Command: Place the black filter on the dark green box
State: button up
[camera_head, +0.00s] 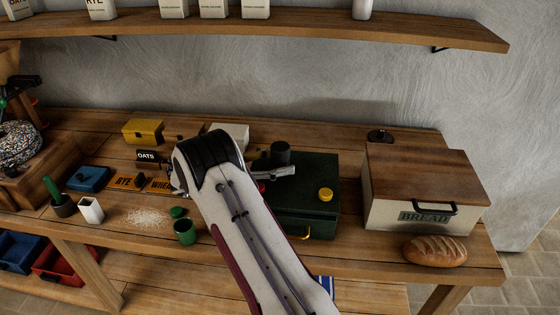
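The bread bin (415,213) stands close on the right, with a loaf (435,251) in front and a low dark object (380,135) behind. A green cup (185,232), spilled grains (149,218) and a yellow box (143,131) are left. A shelf (300,28) runs above.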

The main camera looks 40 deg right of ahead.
jog(key=shift+r, duration=0.15)
jog(key=v, duration=1.2)
jog(key=shift+w, duration=0.1)
dwell(0.6)
